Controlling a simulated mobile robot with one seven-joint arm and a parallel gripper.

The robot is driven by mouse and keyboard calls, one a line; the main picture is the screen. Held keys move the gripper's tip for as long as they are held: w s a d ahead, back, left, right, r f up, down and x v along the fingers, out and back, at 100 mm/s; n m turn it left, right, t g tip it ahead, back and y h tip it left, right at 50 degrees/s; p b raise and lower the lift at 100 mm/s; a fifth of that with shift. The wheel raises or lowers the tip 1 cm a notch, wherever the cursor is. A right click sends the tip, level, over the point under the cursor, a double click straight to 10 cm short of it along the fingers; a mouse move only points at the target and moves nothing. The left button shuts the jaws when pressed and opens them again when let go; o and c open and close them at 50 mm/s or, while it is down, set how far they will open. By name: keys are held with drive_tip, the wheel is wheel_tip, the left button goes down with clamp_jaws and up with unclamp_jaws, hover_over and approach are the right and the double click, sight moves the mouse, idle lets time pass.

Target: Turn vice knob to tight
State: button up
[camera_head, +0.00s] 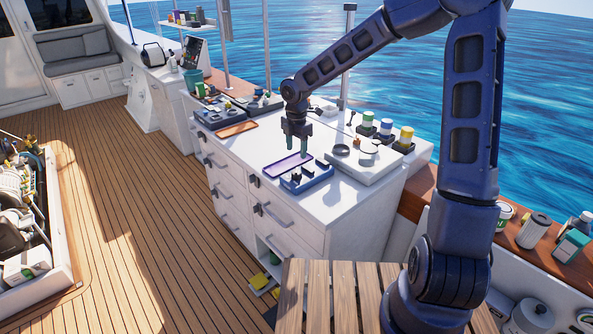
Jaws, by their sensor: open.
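My gripper (298,152) points down above the white cabinet top, with its fingers apart and nothing seen between them. Its tips are just above or behind a purple-rimmed shallow tray (272,169). A blue low holder with dark raised parts (305,181) lies just in front and to the right of the tray. It may be the vice, but it is too small to be sure. I cannot make out a vice knob or its setting. I cannot tell whether the fingers touch anything.
A raised white panel (378,170) with a dark ring (341,149) and several coloured containers is to the right. A brown tray (237,129) and dark holders are at the back left. The cabinet top's front right (325,210) is clear.

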sight(297, 173)
wheel_tip(297, 173, down, 10)
drive_tip(key=shift+r, duration=0.2)
idle(0.3)
drive_tip(key=c, duration=1)
